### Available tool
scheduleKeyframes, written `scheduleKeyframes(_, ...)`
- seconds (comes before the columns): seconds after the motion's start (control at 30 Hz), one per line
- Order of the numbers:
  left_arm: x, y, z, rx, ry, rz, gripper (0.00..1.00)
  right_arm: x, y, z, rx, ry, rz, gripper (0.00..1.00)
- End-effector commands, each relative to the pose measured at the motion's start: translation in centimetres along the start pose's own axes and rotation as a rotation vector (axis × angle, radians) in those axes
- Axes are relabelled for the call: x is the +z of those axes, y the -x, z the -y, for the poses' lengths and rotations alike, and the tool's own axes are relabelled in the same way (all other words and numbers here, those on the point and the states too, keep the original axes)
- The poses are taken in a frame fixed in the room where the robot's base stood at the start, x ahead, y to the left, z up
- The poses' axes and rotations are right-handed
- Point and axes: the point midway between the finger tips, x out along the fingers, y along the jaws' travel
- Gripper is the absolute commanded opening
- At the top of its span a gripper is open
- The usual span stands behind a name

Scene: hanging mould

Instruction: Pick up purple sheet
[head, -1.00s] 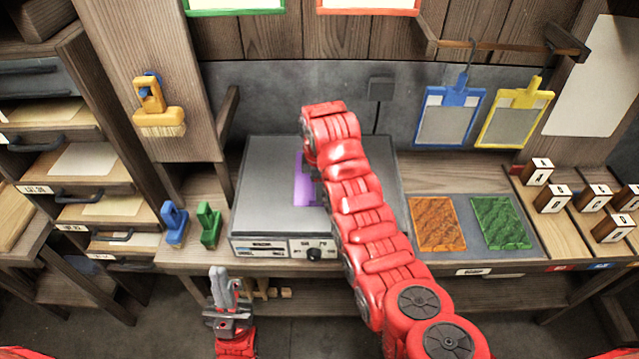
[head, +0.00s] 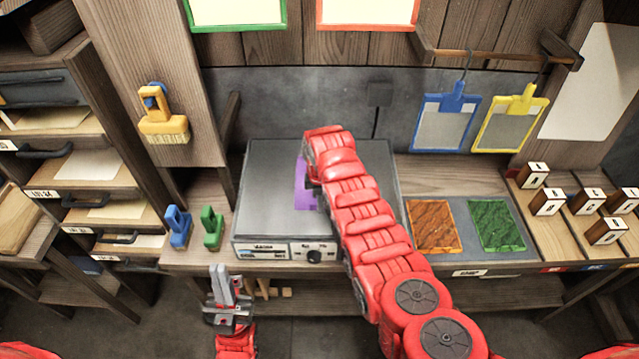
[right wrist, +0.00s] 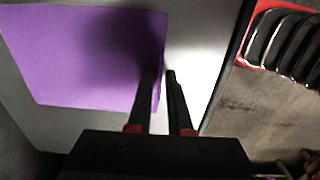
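The purple sheet (head: 304,188) lies on the grey top of the metal box (head: 270,185), partly hidden by my right arm in the head view. In the right wrist view the sheet (right wrist: 85,55) fills the upper left. My right gripper (right wrist: 161,75) is at the sheet's right edge. Its two dark fingers are a narrow gap apart, and a strip of purple shows between them beside the left finger. I see no firm grip on the sheet. My left gripper (head: 229,272) is low in front of the bench, away from the sheet; its finger gap is unclear.
Blue (head: 178,227) and green (head: 213,228) clips stand left of the box. Orange (head: 434,226) and green (head: 496,224) textured tiles lie to its right. A blue frame (head: 446,118) and a yellow frame (head: 511,120) hang behind. Several small blocks stand at far right.

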Motion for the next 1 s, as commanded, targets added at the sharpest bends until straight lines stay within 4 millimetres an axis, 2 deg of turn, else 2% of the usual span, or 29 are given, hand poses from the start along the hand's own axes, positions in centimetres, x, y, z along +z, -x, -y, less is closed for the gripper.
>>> scheduleKeyframes(0.03,0.00,0.00,0.00,0.000,0.000,0.000,0.00,0.00,0.01,0.00,0.000,0.000,0.000,0.07)
scheduleKeyframes(0.1,0.00,0.00,0.00,0.000,0.000,0.000,0.00,0.00,0.01,-0.01,0.000,0.000,0.000,0.00)
scheduleKeyframes(1.0,0.00,0.00,0.00,0.000,0.000,0.000,0.00,0.00,0.05,-0.04,0.001,0.000,0.000,0.00)
